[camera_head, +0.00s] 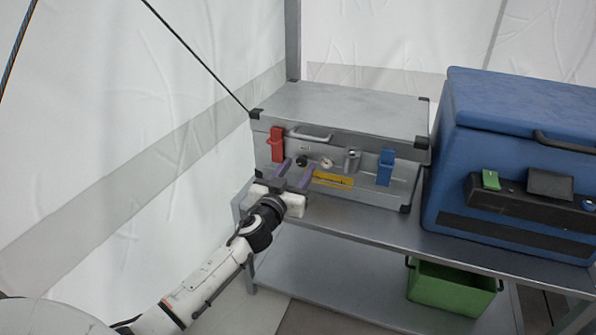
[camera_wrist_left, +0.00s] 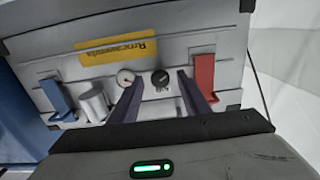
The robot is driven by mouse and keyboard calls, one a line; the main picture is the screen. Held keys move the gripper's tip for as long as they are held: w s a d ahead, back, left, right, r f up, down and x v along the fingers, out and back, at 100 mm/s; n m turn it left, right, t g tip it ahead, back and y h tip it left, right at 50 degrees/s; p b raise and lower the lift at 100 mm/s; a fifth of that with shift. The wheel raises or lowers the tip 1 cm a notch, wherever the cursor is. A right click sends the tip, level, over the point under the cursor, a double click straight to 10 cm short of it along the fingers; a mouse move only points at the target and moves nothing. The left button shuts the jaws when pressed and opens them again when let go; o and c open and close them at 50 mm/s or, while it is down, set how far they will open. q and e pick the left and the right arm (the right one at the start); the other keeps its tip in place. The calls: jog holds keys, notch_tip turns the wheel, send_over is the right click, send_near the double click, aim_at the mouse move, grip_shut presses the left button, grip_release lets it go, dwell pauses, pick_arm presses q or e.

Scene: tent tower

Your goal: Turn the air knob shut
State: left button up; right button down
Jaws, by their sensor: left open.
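The air knob is a small round black knob (camera_head: 302,161) on the front of the silver metal case (camera_head: 345,101). In the left wrist view the knob (camera_wrist_left: 160,79) shows between the two finger tips. My left gripper (camera_head: 297,171) is open in front of the case, its two purple fingers pointing at the front panel. In the left wrist view my left gripper (camera_wrist_left: 160,82) has one finger on each side of the knob. I cannot tell whether the fingers touch it or how far they reach. My right gripper is out of view.
A white gauge (camera_head: 326,163) sits close beside the knob. A red latch (camera_head: 277,145), a silver cylinder (camera_head: 352,160), a blue latch (camera_head: 385,168) and a yellow label (camera_head: 333,179) are on the same front. A blue cooler (camera_head: 480,190) stands right; a green bin (camera_head: 450,287) is below.

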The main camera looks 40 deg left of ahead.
pick_arm(q)
jog(key=shift+w, duration=0.2)
jog(key=c, duration=1)
jog(key=shift+c, duration=0.2)
